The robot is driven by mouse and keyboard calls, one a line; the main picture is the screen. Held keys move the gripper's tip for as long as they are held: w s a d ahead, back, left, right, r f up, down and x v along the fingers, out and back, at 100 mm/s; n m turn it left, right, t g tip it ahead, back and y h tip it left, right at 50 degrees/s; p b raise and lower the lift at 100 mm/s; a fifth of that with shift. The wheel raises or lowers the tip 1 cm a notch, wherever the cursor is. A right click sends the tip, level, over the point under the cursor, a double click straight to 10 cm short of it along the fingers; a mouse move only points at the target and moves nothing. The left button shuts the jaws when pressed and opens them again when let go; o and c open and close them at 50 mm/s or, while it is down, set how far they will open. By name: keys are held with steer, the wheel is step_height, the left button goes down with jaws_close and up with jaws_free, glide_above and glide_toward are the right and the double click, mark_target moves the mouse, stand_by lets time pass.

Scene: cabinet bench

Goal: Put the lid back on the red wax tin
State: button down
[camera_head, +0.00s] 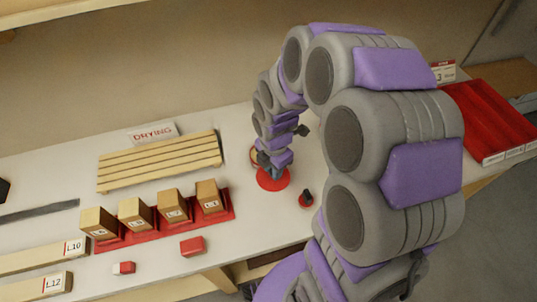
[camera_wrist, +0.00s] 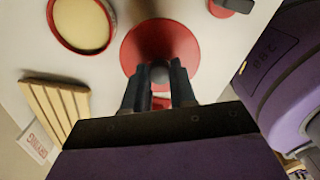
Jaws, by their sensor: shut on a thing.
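The red lid (camera_wrist: 185,42) is a round disc with a dark knob (camera_wrist: 159,72) at its middle. My gripper (camera_wrist: 158,78) is shut on that knob. In the head view the lid (camera_head: 273,182) shows below my gripper (camera_head: 268,165); I cannot tell whether it touches the bench. The open red tin (camera_wrist: 53,33), filled with pale yellow wax, stands beside the lid, at the upper left of the wrist view. In the head view it is mostly hidden behind my gripper, with a bit of its rim (camera_head: 253,154) showing.
A small red piece with a black knob (camera_head: 306,199) stands right of the lid. A wooden slatted rack (camera_head: 160,160) with a DRYING sign (camera_head: 152,133), a red strip (camera_head: 222,216) bearing several boxes, and a red tray (camera_head: 500,115) lie around.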

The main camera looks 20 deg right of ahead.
mark_target(277, 186)
steer(key=shift+s+r, duration=0.2)
steer(key=shift+s, duration=1.55)
steer(key=shift+w+d+p, duration=0.15)
steer(key=shift+w+p, duration=0.15)
steer(key=shift+w, duration=0.05)
steer(key=w+r, duration=0.2)
steer(key=w, duration=1.3)
steer(key=shift+f+b, duration=0.95)
steer(key=shift+f, duration=1.25)
steer(key=shift+w+f, duration=0.1)
steer(key=shift+f, duration=1)
steer(key=shift+d+r, duration=0.1)
steer(key=shift+f+p, duration=0.3)
steer(key=shift+p, duration=0.6)
